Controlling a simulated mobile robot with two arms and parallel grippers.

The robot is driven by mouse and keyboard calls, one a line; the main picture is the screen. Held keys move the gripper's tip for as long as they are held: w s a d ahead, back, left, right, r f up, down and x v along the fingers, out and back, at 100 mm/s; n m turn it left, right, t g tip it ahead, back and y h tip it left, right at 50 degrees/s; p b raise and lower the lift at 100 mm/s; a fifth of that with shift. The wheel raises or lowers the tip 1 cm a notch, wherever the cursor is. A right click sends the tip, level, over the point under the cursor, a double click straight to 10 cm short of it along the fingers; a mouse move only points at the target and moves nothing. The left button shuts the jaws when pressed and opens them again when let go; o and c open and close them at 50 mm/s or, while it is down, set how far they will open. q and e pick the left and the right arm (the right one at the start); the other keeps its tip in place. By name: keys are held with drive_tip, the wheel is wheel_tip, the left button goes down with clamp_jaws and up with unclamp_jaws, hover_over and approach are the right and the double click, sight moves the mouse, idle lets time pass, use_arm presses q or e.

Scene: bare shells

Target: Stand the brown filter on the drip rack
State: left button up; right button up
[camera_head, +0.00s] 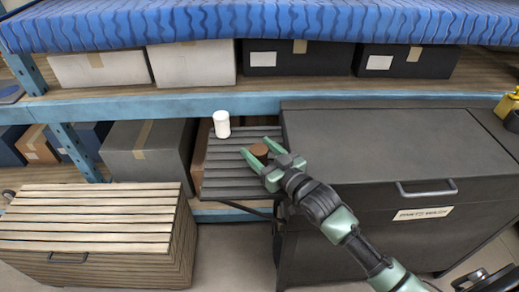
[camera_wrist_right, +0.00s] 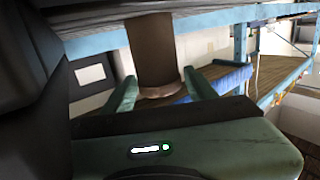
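The brown filter (camera_head: 260,150) is a short brown cylinder at the right side of the dark slatted drip rack (camera_head: 225,182). It appears upright on the slats. My right gripper (camera_head: 262,157) reaches in from the lower right, with its green fingers spread on either side of the filter. In the right wrist view, which is upside down, the filter (camera_wrist_right: 155,60) shows between the two fingers (camera_wrist_right: 163,92), with a gap beside them. The filter's flared end faces my gripper. My left gripper is out of view.
A white cylinder (camera_head: 221,124) stands at the rack's back left. A large dark chest (camera_head: 395,150) with a handle borders the rack on the right. A slatted wooden crate (camera_head: 90,220) is at the lower left. A shelf with boxes (camera_head: 300,58) runs behind.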

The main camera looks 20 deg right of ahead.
idle(0.3)
drive_tip(key=b+v, duration=0.1)
drive_tip(key=v, duration=1)
drive_tip(key=shift+b, duration=0.3)
drive_tip(key=shift+s+d+r, duration=0.1)
drive_tip(key=shift+s+r, duration=0.1)
drive_tip(key=shift+s, duration=0.3)
